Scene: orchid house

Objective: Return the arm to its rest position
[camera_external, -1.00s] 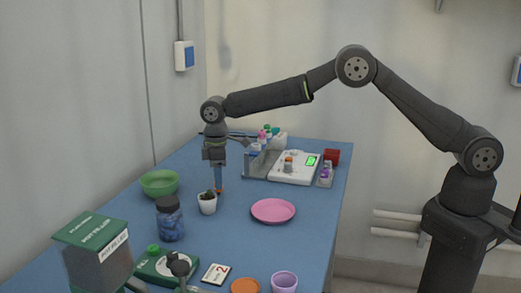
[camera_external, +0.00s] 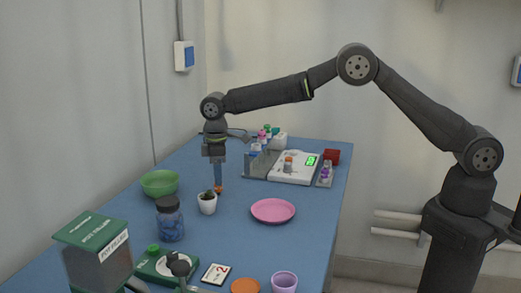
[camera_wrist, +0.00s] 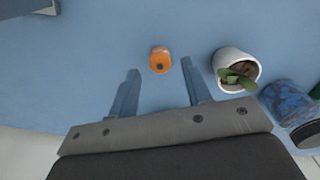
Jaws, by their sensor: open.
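My gripper (camera_external: 218,180) points down over the blue table (camera_external: 240,235), just behind a small white pot with a plant (camera_external: 207,204). In the wrist view my gripper (camera_wrist: 160,85) has its two fingers spread apart with nothing between them. A small orange cylinder (camera_wrist: 160,60) with a dark centre stands on the table just beyond the fingertips. It also shows as a bit of orange at the fingertips in the external view (camera_external: 218,189). The potted plant (camera_wrist: 236,70) is to the right of the fingers in the wrist view.
A green bowl (camera_external: 160,183) and a blue-filled jar (camera_external: 170,220) stand left of the pot. A pink plate (camera_external: 273,211) lies to the right. A white scale (camera_external: 294,168) and a grey rack (camera_external: 262,163) with bottles are at the back. Bare table lies around the plate.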

